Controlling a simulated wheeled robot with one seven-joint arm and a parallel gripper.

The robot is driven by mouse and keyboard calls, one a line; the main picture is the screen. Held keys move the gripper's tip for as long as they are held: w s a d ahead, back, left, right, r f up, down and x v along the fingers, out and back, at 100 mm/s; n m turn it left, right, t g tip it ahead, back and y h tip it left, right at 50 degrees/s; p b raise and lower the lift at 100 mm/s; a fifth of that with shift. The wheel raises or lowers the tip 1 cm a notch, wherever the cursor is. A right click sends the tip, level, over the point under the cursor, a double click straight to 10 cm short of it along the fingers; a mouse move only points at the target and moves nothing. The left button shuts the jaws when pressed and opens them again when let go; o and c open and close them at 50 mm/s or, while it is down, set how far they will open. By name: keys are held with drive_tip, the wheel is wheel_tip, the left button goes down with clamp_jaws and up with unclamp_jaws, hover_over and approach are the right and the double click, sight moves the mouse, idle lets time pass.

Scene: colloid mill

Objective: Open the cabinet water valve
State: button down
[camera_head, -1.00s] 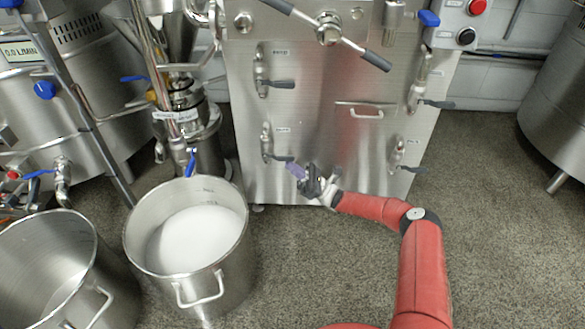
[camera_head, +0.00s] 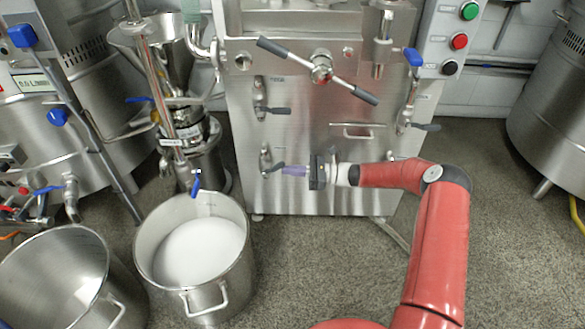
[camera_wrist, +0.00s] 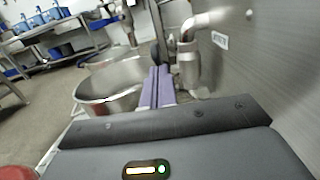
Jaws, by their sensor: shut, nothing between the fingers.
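The steel cabinet (camera_head: 300,130) carries several small valves with dark lever handles. The lower left valve (camera_head: 265,158) has its dark handle (camera_head: 273,168) pointing right. My gripper (camera_head: 284,171) is shut and empty, its purple fingers pointing left with their tips close to that handle. In the wrist view my shut fingers (camera_wrist: 156,85) reach toward a dark handle end beside the valve's steel body (camera_wrist: 189,65). I cannot tell whether they touch. The upper left valve (camera_head: 259,96) also has its handle pointing right. The labels are too small to read, so which valve is for water is unclear.
A steel pot with white contents (camera_head: 247,262) stands on the floor left of my gripper, and another pot (camera_head: 60,270) is further left. A large two-armed handle (camera_head: 320,70) juts out above.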

sight(282, 162)
drive_tip(key=shift+a+r+h+p, duration=0.55)
drive_tip(key=shift+a+r+p, duration=0.2)
drive_tip(key=shift+r, duration=0.35)
drive_tip(key=shift+a+r+h+p, duration=0.6)
drive_tip(key=shift+a+r, duration=0.15)
drive_tip(key=shift+r, duration=0.35)
drive_tip(key=d+r, duration=0.1)
drive_tip(key=d, duration=0.6)
drive_tip(key=shift+d, duration=0.35)
